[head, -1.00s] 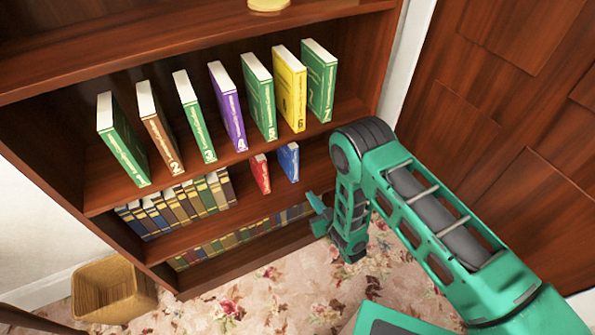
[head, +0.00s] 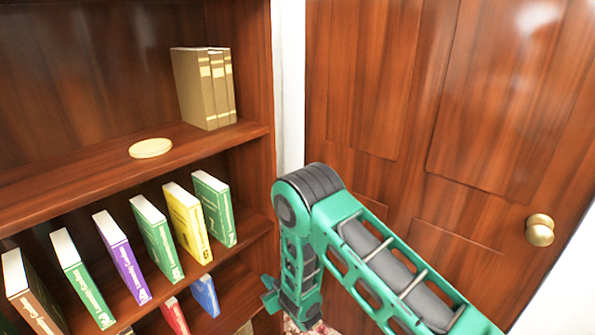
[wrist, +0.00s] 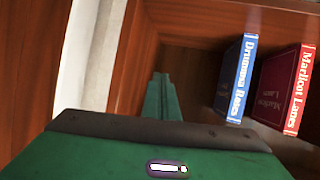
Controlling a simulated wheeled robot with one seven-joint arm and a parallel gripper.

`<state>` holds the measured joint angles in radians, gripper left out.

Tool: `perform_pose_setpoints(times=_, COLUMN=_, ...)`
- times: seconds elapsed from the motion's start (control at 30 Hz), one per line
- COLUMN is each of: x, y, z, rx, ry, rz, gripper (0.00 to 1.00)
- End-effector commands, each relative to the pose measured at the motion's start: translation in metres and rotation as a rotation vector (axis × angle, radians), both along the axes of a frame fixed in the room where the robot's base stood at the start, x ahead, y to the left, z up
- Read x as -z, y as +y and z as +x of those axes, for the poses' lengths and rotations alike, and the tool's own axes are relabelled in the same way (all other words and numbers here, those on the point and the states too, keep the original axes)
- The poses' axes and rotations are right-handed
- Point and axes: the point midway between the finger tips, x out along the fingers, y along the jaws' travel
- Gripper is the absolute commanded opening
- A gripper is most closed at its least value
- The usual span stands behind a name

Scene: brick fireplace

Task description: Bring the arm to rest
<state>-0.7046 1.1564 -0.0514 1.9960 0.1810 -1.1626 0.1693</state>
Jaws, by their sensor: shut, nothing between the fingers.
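My green arm (head: 370,245) is bent, with its elbow in front of the bookcase's right side and the door. My gripper (head: 268,288) hangs low at the bookcase's right edge in the head view, pointing left toward a lower shelf. In the wrist view my gripper (wrist: 160,85) has its green fingers together, with nothing between them. A blue book (wrist: 238,80) and a red book (wrist: 287,90) stand to the right of the fingers, apart from them.
The bookcase (head: 150,180) fills the left, with several coloured books on its middle shelf. A round cream disc (head: 151,148) and tan books (head: 203,88) sit on the shelf above. A wooden door with a brass knob (head: 540,230) stands at the right.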

Motion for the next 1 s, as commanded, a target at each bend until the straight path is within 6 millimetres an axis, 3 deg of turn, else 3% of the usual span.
perform_pose_setpoints(times=0.03, x=-0.018, y=-0.017, z=0.015, rx=0.038, ry=0.012, rz=-0.018, gripper=0.00)
perform_pose_setpoints(times=0.2, x=-0.061, y=-0.077, z=0.048, rx=0.156, ry=0.075, rz=-0.082, gripper=0.00)
perform_pose_setpoints(times=0.37, x=-0.105, y=-0.144, z=0.067, rx=0.273, ry=0.149, rz=-0.135, gripper=0.00)
perform_pose_setpoints(times=0.5, x=-0.143, y=-0.208, z=0.069, rx=0.380, ry=0.224, rz=-0.173, gripper=0.00)
perform_pose_setpoints(times=0.77, x=-0.209, y=-0.324, z=0.039, rx=0.568, ry=0.384, rz=-0.218, gripper=0.00)
perform_pose_setpoints(times=1.0, x=-0.262, y=-0.417, z=-0.025, rx=0.727, ry=0.547, rz=-0.224, gripper=0.00)
